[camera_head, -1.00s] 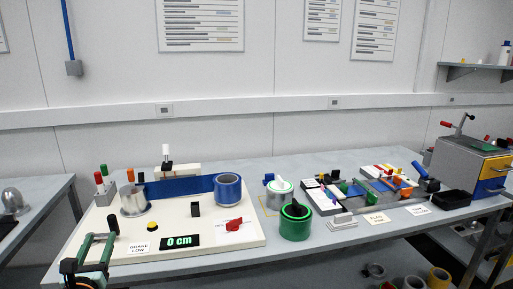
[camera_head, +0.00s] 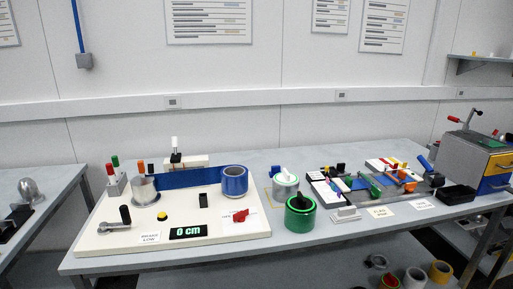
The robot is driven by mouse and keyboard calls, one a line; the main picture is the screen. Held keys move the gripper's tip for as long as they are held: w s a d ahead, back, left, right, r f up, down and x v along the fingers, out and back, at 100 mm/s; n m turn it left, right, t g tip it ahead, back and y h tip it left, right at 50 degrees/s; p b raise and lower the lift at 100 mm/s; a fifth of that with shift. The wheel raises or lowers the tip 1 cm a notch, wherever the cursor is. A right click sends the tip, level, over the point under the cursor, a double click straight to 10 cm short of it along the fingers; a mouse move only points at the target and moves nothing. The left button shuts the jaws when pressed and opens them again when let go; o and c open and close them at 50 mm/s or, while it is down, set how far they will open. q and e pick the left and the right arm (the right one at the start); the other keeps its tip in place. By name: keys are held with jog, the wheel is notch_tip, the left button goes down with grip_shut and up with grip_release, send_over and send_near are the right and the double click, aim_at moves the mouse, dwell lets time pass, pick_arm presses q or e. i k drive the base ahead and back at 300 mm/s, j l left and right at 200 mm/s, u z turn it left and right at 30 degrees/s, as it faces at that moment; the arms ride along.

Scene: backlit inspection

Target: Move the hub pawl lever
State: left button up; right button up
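No part is clearly marked as the hub pawl lever. On the cream board (camera_head: 220,233), a grey crank lever (camera_head: 115,228) with an upright black knob (camera_head: 125,214) sits at the front left, beside a white "BRAKE LOW" card (camera_head: 149,238). A small red lever-like part (camera_head: 240,215) lies on a white card at the board's right; the card's writing is too small to read. A blue strip (camera_head: 190,179) runs between a grey metal cylinder (camera_head: 144,190) and a blue roll (camera_head: 234,180). A display (camera_head: 188,232) reads 0 cm. Neither gripper shows now.
Bare bench shows behind the rolls.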

aim_at(151, 168)
jog(key=j+z, duration=0.3)
jog(key=z, duration=0.15)
jog(key=j+z, duration=0.4)
jog(key=k+j+z, duration=0.15)
jog(key=j, duration=0.25)
jog(key=k+j+z, duration=0.2)
jog(key=j, duration=0.15)
jog(key=k+j, duration=0.1)
jog(key=j, duration=0.5)
jog(key=k+j+z, duration=0.1)
jog(key=j, duration=0.2)
jog(key=k, duration=0.05)
